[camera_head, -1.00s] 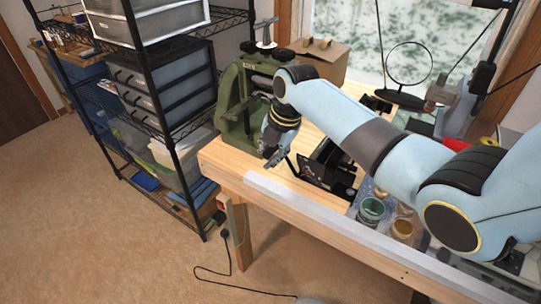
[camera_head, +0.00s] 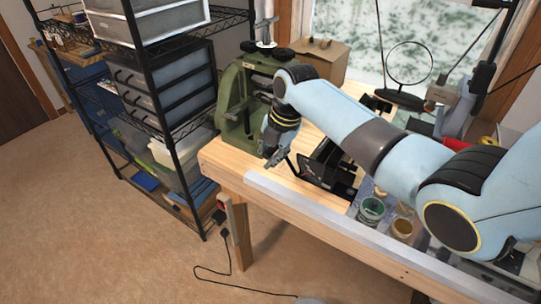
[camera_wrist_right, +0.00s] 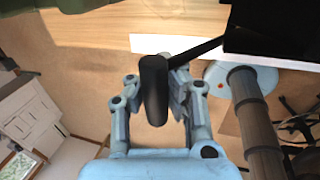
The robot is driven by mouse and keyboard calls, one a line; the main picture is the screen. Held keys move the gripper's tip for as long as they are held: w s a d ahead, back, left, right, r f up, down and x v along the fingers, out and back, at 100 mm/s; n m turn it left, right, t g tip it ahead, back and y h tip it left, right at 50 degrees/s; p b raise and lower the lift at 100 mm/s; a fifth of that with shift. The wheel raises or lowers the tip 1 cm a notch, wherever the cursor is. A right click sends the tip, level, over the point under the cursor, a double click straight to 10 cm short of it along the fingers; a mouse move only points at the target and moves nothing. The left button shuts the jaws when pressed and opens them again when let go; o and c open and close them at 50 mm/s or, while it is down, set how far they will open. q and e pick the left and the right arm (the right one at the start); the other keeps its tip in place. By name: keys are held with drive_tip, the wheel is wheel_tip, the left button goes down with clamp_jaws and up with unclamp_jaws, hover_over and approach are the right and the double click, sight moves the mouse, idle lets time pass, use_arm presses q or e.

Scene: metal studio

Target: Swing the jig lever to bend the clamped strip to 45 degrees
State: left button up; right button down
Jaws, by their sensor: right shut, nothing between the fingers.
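The black jig (camera_head: 328,168) sits near the front edge of the wooden bench, left of the jars; it also shows at the top right of the wrist view (camera_wrist_right: 270,30). Its lever is a thin black rod (camera_wrist_right: 195,48) ending in a thick black handle (camera_wrist_right: 153,92). My right gripper (camera_head: 273,158) is at the lever's end, left of the jig. In the wrist view the handle lies across the middle of the fingers and hides their tips. The gripper is shut and holds nothing; I cannot tell whether it touches the handle. The clamped strip cannot be made out. My left gripper is out of view.
A green press (camera_head: 238,110) stands behind my right gripper. A cardboard box (camera_head: 322,60) is at the back. A green jar (camera_head: 371,210) and an amber jar (camera_head: 403,228) stand right of the jig. A black wire shelf (camera_head: 165,130) is on the left, with open floor before it.

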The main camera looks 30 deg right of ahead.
idle(0.9)
drive_tip(key=c, duration=1.1)
unclamp_jaws()
wheel_tip(320, 180, up, 9)
drive_tip(key=shift+f, duration=0.1)
